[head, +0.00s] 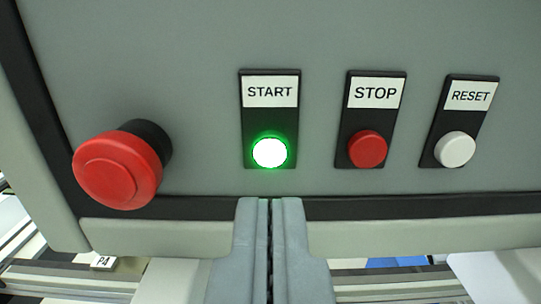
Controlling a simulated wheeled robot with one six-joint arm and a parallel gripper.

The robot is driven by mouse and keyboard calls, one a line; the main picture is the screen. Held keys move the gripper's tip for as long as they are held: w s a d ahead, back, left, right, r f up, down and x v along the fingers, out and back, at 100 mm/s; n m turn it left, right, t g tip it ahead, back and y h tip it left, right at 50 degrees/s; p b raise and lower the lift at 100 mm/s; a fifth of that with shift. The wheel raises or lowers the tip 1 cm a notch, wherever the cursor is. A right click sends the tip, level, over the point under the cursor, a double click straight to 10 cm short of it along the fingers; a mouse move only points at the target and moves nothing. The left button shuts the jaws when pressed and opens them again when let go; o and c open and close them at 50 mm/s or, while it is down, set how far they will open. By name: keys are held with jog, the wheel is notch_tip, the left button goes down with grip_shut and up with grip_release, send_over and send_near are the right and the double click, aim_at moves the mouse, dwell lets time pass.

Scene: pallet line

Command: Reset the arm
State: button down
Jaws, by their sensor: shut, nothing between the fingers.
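My gripper (271,204) is shut and empty at the bottom centre of the head view. Its fingertips show just below the START button (269,152), which glows white with a green ring. I cannot tell how far the tips are from the panel. The STOP button (368,149) is red and sits to the right on its own black plate. The RESET button (455,149) is white, unlit, and farther right. A large red mushroom button (117,170) with a black collar stands out at the left.
The grey panel (210,60) fills most of the view, with a black border and a pale frame (400,234) along its lower edge. Below it are metal rails and a small tag marked P4 (103,262). A patch of blue shows at the lower right.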

jog(key=shift+s, duration=0.1)
jog(key=s+f, duration=0.3)
jog(key=s, duration=1.1)
jog(key=s+f, duration=0.2)
jog(key=s, duration=1.3)
jog(key=s+f, duration=1.9)
jog(key=s, duration=0.4)
jog(key=shift+g, duration=0.3)
jog(key=shift+f, duration=0.1)
